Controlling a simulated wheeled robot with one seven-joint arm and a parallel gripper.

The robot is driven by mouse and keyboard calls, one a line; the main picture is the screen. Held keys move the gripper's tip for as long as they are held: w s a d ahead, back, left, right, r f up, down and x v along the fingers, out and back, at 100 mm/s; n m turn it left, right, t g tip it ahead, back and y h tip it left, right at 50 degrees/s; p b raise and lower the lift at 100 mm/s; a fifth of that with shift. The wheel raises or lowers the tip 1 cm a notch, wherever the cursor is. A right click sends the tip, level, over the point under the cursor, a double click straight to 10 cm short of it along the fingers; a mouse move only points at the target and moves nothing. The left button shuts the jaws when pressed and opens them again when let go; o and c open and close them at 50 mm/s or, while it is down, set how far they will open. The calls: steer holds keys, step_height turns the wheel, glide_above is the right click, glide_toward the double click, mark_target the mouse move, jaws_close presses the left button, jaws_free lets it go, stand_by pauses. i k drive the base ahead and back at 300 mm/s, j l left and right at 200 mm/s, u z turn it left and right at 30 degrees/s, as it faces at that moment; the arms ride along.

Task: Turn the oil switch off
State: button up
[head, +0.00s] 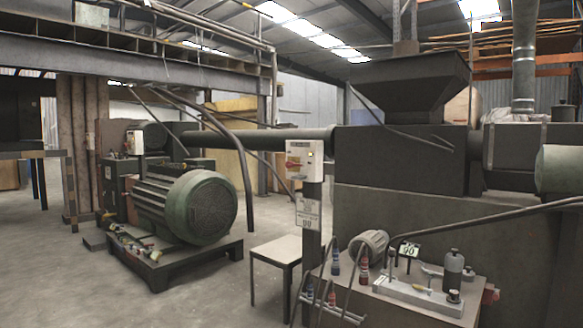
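A pale switch box (304,160) is fixed to the top of a dark post right of the middle. A red handle or knob (294,166) shows on its front; I cannot tell which position it is in. A smaller pale box (135,142) with a red part is farther back at the left. The labels are too small to read, so I cannot tell which one is the oil switch. My gripper is not in view.
A small table (277,250) stands left of the post. A bench unit (385,285) with valves and bottles is at the front right, below a big hopper machine (400,170). A green motor (190,205) sits on a low base at the left. The front-left floor (60,290) is clear.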

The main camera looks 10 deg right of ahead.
mark_target(290, 164)
steer(key=i+j, duration=0.2)
steer(key=i, duration=0.3)
steer(key=i+j+u, duration=0.1)
steer(key=i, duration=0.4)
steer(key=j, duration=0.1)
